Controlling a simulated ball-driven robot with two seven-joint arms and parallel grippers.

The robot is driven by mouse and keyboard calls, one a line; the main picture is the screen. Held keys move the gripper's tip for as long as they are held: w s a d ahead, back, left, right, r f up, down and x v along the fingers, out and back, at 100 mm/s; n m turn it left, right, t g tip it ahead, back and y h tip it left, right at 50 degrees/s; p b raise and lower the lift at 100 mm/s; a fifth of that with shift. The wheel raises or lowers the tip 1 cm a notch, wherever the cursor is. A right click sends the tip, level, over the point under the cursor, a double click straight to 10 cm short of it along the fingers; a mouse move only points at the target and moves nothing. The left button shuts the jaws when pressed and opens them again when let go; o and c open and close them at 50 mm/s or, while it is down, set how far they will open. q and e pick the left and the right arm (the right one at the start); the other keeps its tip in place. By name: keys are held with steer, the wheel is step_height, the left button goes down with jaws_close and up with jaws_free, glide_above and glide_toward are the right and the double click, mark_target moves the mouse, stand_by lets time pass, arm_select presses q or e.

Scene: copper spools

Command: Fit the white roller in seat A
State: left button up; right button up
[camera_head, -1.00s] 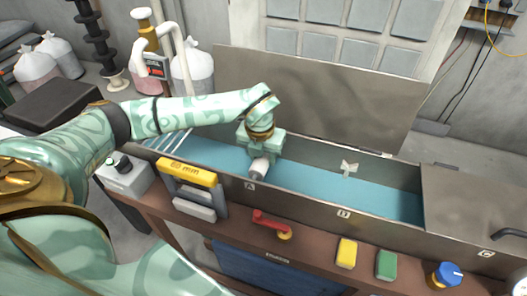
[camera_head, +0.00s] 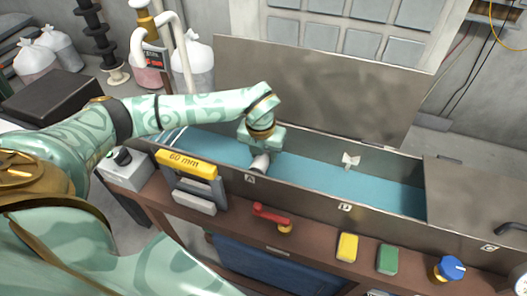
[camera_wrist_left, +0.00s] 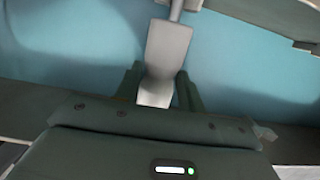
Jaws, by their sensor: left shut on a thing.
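My left gripper (camera_head: 262,146) is inside the long metal trough (camera_head: 300,197), at its left part, just behind the front-wall plate marked A (camera_head: 249,178). It is shut on the white roller (camera_head: 260,163), whose lower end is partly hidden by the trough's front wall. In the left wrist view the pale roller (camera_wrist_left: 167,48) stands between the two dark fingers (camera_wrist_left: 158,92) over the blue trough floor. A thin stem shows at its far end. Seat A itself is hidden, so I cannot tell whether the roller touches it. My right gripper is not in view.
A small white fitting (camera_head: 351,160) stands in the trough near the plate marked D (camera_head: 345,207). A raised metal lid (camera_head: 330,95) is behind. A yellow-topped 60 mm gauge (camera_head: 187,165), a red lever (camera_head: 270,214) and coloured blocks are on the front ledge.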

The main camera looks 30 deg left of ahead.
arm_select(q)
steer(key=shift+f, duration=0.1)
steer(key=o, duration=1.2)
steer(key=shift+o, duration=0.2)
step_height(320, 180, up, 16)
steer(key=s+p, duration=0.2)
steer(key=shift+s+d, duration=0.2)
steer(key=shift+d, duration=0.1)
